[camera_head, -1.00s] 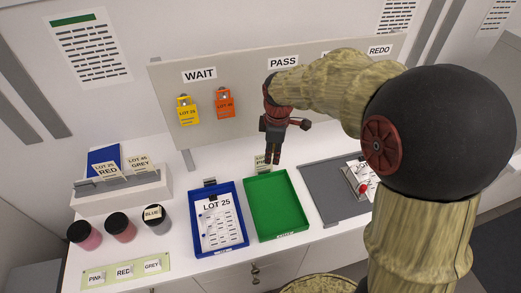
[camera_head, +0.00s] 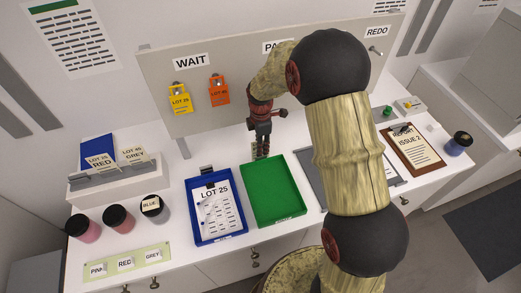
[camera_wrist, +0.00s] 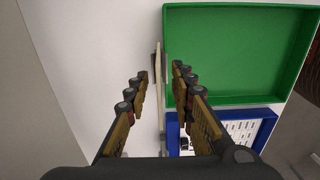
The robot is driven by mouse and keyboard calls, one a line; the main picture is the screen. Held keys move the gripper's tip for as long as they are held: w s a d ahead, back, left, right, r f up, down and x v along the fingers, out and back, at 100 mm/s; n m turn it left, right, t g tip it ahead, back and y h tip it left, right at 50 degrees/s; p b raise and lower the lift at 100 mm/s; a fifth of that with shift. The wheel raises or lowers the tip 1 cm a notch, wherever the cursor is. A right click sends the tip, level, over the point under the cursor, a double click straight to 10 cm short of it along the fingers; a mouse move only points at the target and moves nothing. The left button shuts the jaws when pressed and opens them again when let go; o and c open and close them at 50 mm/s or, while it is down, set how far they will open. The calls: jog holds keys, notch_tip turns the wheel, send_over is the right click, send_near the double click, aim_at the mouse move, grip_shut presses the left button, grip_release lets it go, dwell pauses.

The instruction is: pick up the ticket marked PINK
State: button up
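A small pale upright ticket (camera_head: 254,149) stands behind the green tray (camera_head: 275,215), mostly hidden by my gripper (camera_head: 261,155); its lettering cannot be read now. In the wrist view a thin beige card edge, likely this ticket (camera_wrist: 157,58), shows edge-on between the fingertips of my gripper (camera_wrist: 160,72). The fingers are apart, with a gap on each side of the card. A separate PINK label (camera_head: 97,270) sits on the pale green strip (camera_head: 153,258) at the front left, beside RED and GREY labels.
A blue tray (camera_head: 216,239) with a LOT 25 sheet stands left of the green tray. The grey board (camera_head: 155,100) with yellow (camera_head: 180,101) and orange (camera_head: 219,93) tags rises behind. Three jars (camera_head: 118,219) and a card box (camera_head: 122,185) are at left; a clipboard (camera_head: 414,150) is at right.

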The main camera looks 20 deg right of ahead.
notch_tip(320, 180, down, 3)
jog(key=shift+r, duration=0.2)
jog(key=shift+c, duration=0.2)
grip_shut()
